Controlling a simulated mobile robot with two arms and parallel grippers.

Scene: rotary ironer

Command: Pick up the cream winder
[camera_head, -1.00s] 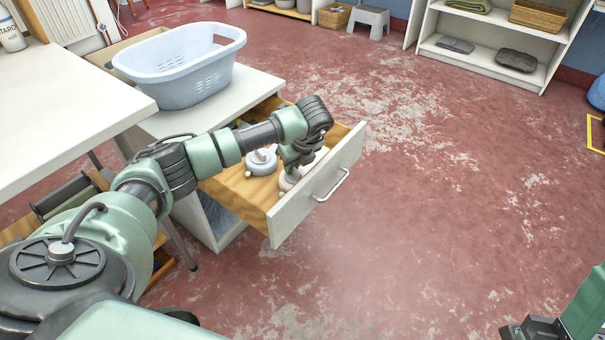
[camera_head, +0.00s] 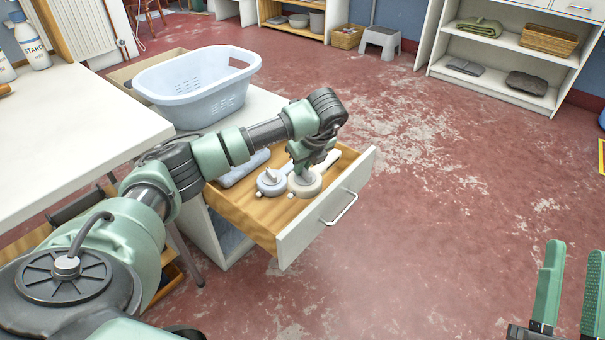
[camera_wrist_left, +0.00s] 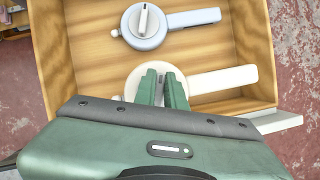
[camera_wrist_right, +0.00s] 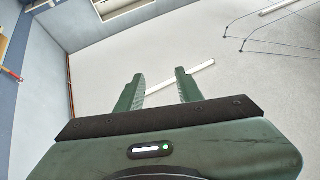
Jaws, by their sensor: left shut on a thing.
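The cream winder (camera_head: 304,188), a round disc with a long flat handle, is in the open drawer (camera_head: 309,231). Its handle points right in the left wrist view (camera_wrist_left: 225,81). My left gripper (camera_head: 304,174) points down over the disc and is shut on its central knob, which the fingers (camera_wrist_left: 163,85) mostly hide. I cannot tell whether the winder is clear of the drawer floor. A similar blue-grey winder (camera_head: 271,182) lies beside it, apart from the gripper. My right gripper (camera_head: 564,292) is open and empty over the floor; it also shows in the right wrist view (camera_wrist_right: 159,90).
A blue-grey roll-like thing (camera_head: 243,168) lies at the drawer's left. The drawer's front has a bar handle (camera_head: 341,209). A pale blue laundry basket (camera_head: 197,88) stands on the cabinet top behind. A white table (camera_head: 70,110) is at left.

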